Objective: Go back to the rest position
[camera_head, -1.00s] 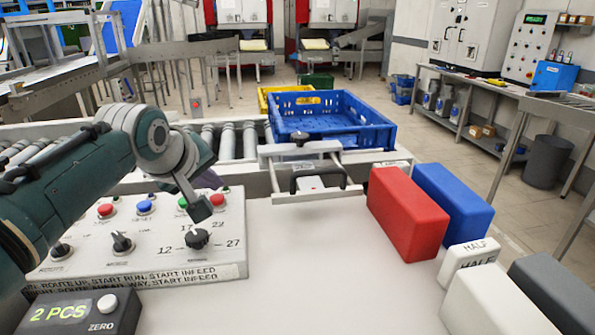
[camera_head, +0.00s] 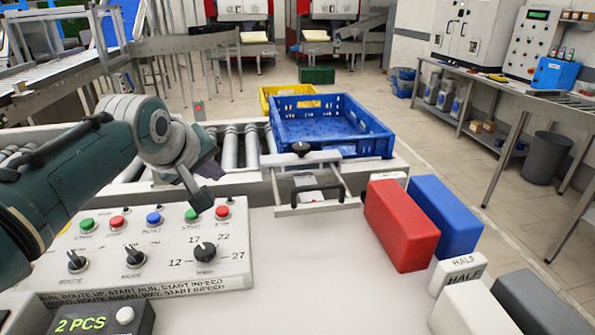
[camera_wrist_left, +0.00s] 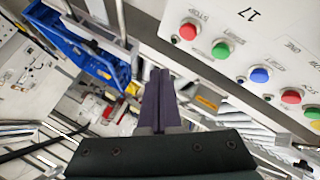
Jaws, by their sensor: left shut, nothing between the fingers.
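My left arm comes in from the left in the head view. Its gripper (camera_head: 206,196) is over the far edge of the control panel (camera_head: 150,240), near the green and red buttons at the panel's right end. In the left wrist view the two dark fingers (camera_wrist_left: 157,100) lie together, with nothing between them. The panel with its coloured buttons (camera_wrist_left: 260,74) also shows there at upper right. My right gripper is in neither view.
A blue crate (camera_head: 375,143) stands on the roller conveyor (camera_head: 228,150), with a yellow crate (camera_head: 262,101) behind. Red (camera_head: 402,225), blue (camera_head: 447,215), white and dark blocks stand at the right. A counter (camera_head: 82,322) reads 2 PCS. The white tabletop's middle (camera_head: 320,265) is clear.

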